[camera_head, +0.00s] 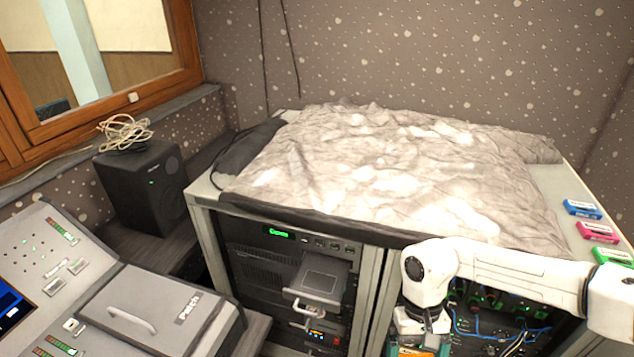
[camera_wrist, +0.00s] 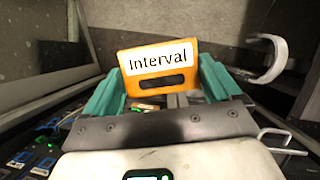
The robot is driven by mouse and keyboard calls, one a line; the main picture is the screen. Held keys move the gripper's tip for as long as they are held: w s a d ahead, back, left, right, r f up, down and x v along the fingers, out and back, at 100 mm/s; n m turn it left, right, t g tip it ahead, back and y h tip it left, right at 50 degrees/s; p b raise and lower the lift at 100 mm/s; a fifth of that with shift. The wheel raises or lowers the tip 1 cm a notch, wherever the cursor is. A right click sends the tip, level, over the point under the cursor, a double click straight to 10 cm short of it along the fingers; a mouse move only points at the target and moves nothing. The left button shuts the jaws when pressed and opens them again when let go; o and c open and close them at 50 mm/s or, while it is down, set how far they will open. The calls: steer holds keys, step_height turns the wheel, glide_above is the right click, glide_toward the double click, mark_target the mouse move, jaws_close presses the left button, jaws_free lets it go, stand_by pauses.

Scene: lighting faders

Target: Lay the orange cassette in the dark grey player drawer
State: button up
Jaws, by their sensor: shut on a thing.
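The orange cassette (camera_wrist: 160,84) has a white label reading "Interval" and stands face-on between the teal fingers of my gripper (camera_wrist: 161,68) in the wrist view. My gripper is shut on it. In the head view my gripper (camera_head: 418,348) is at the bottom edge, with only a sliver of orange showing and the rest cut off. The dark grey player drawer (camera_head: 322,283) is pulled out of the rack, with a pale handle on its front; its tray looks empty. My gripper is to the right of the drawer and lower in the picture, apart from it.
Blue (camera_head: 582,209), pink (camera_head: 597,232) and green (camera_head: 613,257) cassettes lie on the cabinet top at right. A crumpled grey cover (camera_head: 400,180) spreads over the top. The mixing console (camera_head: 150,310) is at left. Open rack bay with cables (camera_head: 500,335) lies behind my arm.

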steer(key=shift+w+d+f, duration=0.1)
steer(key=shift+w+f, duration=0.1)
steer(key=shift+f, duration=0.15)
steer(key=s+x, duration=0.1)
steer(key=x, duration=0.6)
steer(key=shift+s+r, duration=0.25)
steer(key=shift+r, duration=0.05)
